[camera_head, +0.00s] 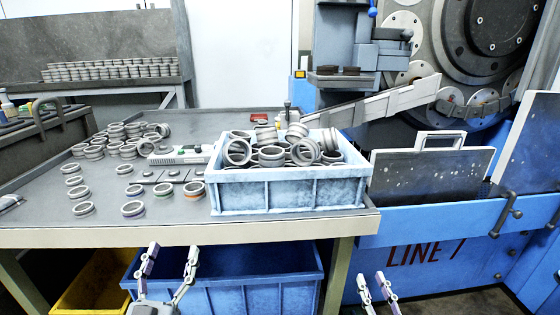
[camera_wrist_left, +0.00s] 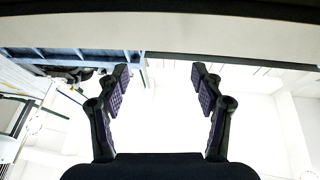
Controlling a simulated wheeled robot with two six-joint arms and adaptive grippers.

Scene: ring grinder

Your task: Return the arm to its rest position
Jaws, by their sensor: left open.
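My left gripper (camera_head: 172,252) is low in the head view, in front of the table's front edge, with its fingers pointing up. It is open and empty. In the left wrist view the two dark fingers of this gripper (camera_wrist_left: 159,76) stand wide apart with only a pale background between them. My right gripper (camera_head: 373,282) shows at the bottom edge of the head view, right of the table leg. Its two fingertips are apart with nothing visible between them. The rest of both arms is out of view.
The table (camera_head: 110,238) carries a light blue crate (camera_head: 290,196) full of metal rings and several loose rings (camera_head: 133,208). A dark blue bin (camera_head: 290,295) and a yellow bin (camera_head: 95,280) are under it. The blue grinder (camera_head: 430,222) stands at the right.

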